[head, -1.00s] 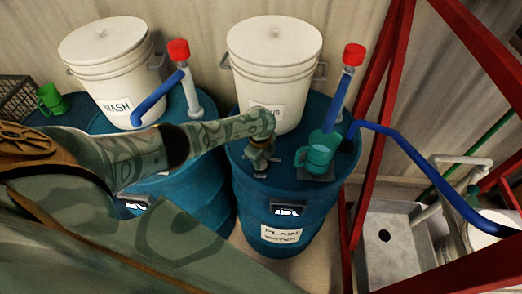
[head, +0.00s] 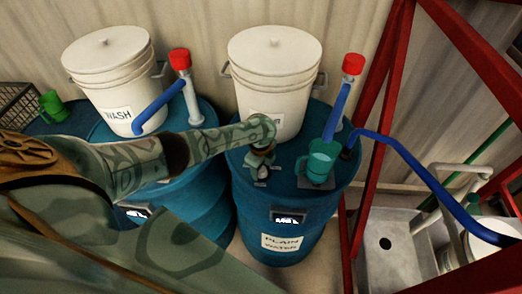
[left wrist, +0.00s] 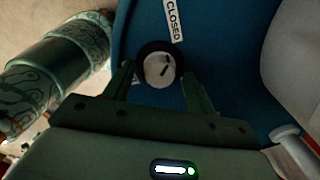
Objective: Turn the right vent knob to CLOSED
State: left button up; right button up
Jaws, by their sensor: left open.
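The right vent knob (left wrist: 158,66) shows in the left wrist view as a dark round knob with a white face and a short dark pointer. It sits on the blue right drum (head: 290,215). A white CLOSED label (left wrist: 174,20) is beside the knob, and the pointer is not clearly turned to it. My left gripper (left wrist: 157,76) is open, one finger on each side of the knob; I cannot tell whether they touch it. In the head view my left gripper (head: 262,162) is over the drum top and hides the knob. My right gripper is not in view.
A white lidded bucket (head: 275,70) stands on the drum behind the gripper. A teal mug (head: 318,162) and a red-capped pipe (head: 352,65) are to the right. The WASH bucket (head: 108,75) is on the left drum. A red frame (head: 378,95) rises at right.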

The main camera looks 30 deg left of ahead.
pick_arm(q)
notch_tip(320, 180, up, 16)
jog(key=p, duration=0.3)
jog(key=shift+s+p, duration=0.25)
jog(key=shift+p, duration=0.15)
jog(key=shift+f, duration=0.15)
jog(key=s+d+f+n+t, duration=0.2)
jog(key=s+d+n+t, duration=0.15)
jog(key=s+d, duration=0.7)
jog(key=s+a+r+n+t+y, duration=0.3)
jog(key=s+a+r+n+y, duration=0.1)
jog(key=s+a+r+n, duration=0.5)
jog(key=s+d+f+g+h+b, duration=0.2)
jog(key=f+b, duration=0.6)
jog(key=f, duration=1.3)
jog(key=s+d+f+g+b, duration=0.2)
jog(key=f+b, duration=0.5)
jog(key=f, duration=1.4)
jog(key=s+f+n+g+h+b, duration=0.1)
jog(key=s+f+b, duration=0.5)
jog(key=s+f, duration=0.4)
jog(key=s+f+n+g+h+b, duration=0.1)
jog(key=s+f+b, duration=0.6)
jog(key=f, duration=1.2)
jog(key=s, duration=0.4)
jog(key=shift+s+a+f+b, duration=0.2)
jog(key=shift+a+b, duration=0.1)
jog(key=shift+a, duration=0.05)
